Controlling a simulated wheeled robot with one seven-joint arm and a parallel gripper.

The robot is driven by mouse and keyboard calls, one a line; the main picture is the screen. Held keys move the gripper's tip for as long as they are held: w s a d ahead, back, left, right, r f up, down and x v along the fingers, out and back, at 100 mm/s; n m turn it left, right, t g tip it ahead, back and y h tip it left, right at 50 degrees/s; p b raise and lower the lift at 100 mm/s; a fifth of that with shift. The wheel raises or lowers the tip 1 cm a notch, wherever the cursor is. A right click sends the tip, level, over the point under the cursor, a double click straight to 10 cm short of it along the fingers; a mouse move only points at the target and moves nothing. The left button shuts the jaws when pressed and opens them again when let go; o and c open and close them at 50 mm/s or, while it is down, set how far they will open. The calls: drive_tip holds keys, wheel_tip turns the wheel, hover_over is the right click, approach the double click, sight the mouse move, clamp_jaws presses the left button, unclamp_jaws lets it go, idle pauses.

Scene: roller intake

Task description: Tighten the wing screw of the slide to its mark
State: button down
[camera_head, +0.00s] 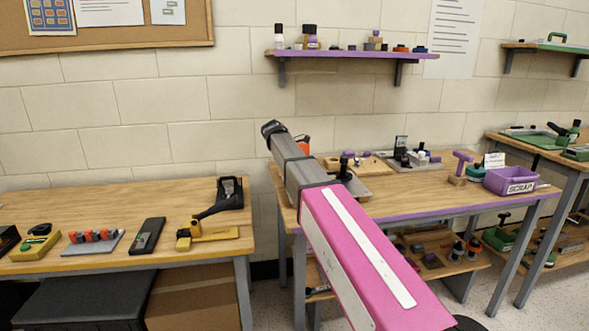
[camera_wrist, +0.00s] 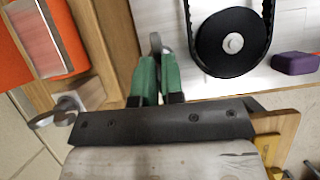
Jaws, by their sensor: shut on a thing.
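In the wrist view my gripper (camera_wrist: 157,68) has two green fingers, shut on a small grey metal piece (camera_wrist: 155,42) that looks like the wing screw. Only its rounded top shows beyond the fingertips; the fingers hide the rest. The screw's mark cannot be made out, and I cannot tell which part is the slide. A light metal plate with a black wheel and belt (camera_wrist: 232,42) lies just right of the fingers. In the head view my own arm hides the gripper and the screw.
An orange block with a grey plate (camera_wrist: 35,38) is left of the fingers; a purple block (camera_wrist: 295,63) is at the right. In the head view, the middle bench (camera_head: 420,205) carries several fixtures and a purple SCRAP bin (camera_head: 510,181). The left bench (camera_head: 110,210) holds several devices.

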drive_tip(key=shift+w+m+g, duration=0.1)
drive_tip(key=shift+m+g, duration=0.5)
drive_tip(key=shift+m, duration=0.6)
drive_tip(key=shift+w+m+g, duration=0.15)
drive_tip(key=shift+m+g, duration=0.55)
drive_tip(key=shift+m, duration=0.7)
drive_tip(key=c, duration=1.2)
unclamp_jaws()
drive_tip(key=shift+o, duration=0.2)
